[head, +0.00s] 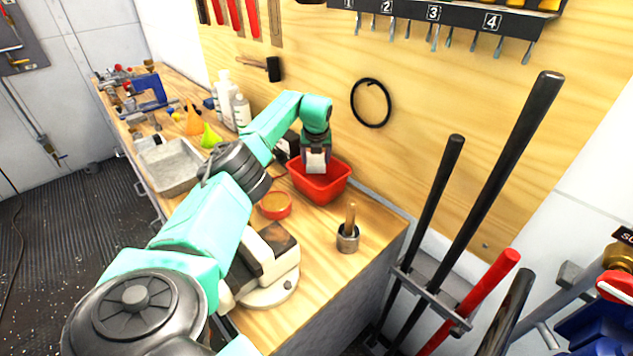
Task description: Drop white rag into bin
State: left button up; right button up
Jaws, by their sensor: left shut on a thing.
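The red bin (322,192) stands near the back of the wooden bench, against the plywood wall. My left gripper (316,153) reaches over the bin from above, at its opening. It is shut on a small white piece, which looks like the white rag (316,162). The rag hangs at the level of the bin's rim or just above it; I cannot tell exactly how deep. The gripper hides part of the bin's inside. My right gripper is not in view.
A round red-rimmed tin (276,206) and a metal cup with a wooden handle (348,240) stand near the bin. Long-handled tools (480,190) stand right of the bench.

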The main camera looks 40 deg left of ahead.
pick_arm(q)
jog(key=o, duration=1)
jog(key=shift+s+d+r, duration=0.1)
jog(key=shift+r, duration=0.05)
jog(key=shift+c, duration=0.2)
jog(key=shift+o, duration=0.9)
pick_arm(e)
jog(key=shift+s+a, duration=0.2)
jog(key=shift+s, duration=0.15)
pick_arm(q)
jog(key=b+v, duration=0.2)
jog(key=v, duration=1.2)
jog(key=shift+r, duration=0.15)
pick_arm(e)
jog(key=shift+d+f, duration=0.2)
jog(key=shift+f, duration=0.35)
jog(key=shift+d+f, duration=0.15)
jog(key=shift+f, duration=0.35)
pick_arm(q)
jog(key=shift+s+d, duration=0.1)
